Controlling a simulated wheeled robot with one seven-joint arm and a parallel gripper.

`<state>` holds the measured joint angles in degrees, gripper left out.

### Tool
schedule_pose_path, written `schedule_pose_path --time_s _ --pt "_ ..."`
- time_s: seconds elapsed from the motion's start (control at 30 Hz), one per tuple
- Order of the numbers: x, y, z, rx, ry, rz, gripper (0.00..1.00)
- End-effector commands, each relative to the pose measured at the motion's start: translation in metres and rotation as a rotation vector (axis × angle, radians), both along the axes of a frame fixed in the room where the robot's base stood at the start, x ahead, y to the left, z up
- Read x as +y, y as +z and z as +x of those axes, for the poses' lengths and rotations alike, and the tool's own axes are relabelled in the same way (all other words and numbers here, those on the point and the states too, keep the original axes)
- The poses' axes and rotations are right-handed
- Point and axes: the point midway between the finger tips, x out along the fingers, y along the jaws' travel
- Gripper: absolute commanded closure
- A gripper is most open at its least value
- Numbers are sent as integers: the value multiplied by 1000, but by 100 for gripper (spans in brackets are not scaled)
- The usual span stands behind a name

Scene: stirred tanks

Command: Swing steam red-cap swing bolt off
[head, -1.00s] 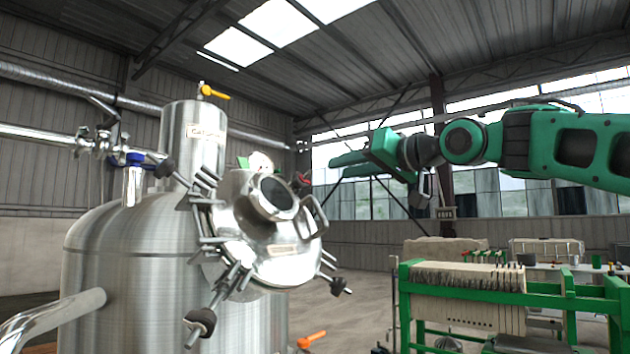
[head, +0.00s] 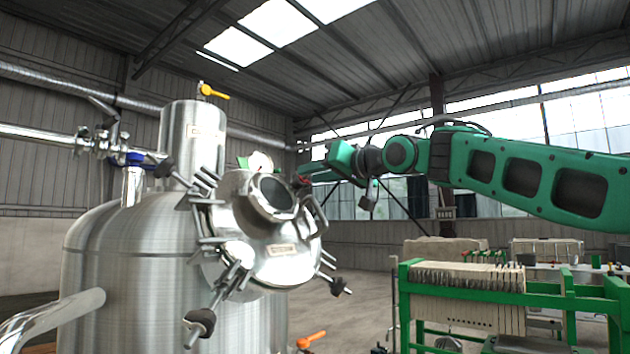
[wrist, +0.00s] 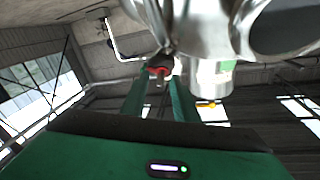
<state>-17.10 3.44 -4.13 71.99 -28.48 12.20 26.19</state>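The red-cap swing bolt (head: 303,181) sits at the upper right of the round manway lid (head: 283,263) on the steel tank. In the wrist view its red cap (wrist: 160,66) appears just beyond and between my fingertips, with a dark part at its middle. My gripper (head: 307,172) reaches in from the right at the cap. In the wrist view my gripper (wrist: 160,84) shows two green fingers spread apart. I cannot tell whether either finger touches the cap. The bolt's shank is mostly hidden.
Several dark-knobbed swing bolts, one with a dark knob (head: 200,322), stand around the lid. A bent handle (head: 314,213) and a sight-glass port (head: 272,197) are close to the red cap. A green-framed filter press (head: 470,295) stands at right, below my arm.

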Motion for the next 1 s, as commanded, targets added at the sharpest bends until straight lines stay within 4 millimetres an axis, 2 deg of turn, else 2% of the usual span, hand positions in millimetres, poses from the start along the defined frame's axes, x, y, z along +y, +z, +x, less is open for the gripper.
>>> schedule_pose_path --time_s 0.1,0.2,0.23,1.0 --pt "0 0 0 0 0 0 73" --pt "0 0 0 0 0 0 97" --pt "0 0 0 0 0 0 100" --pt "-2 -1 1 3 -4 -1 100"
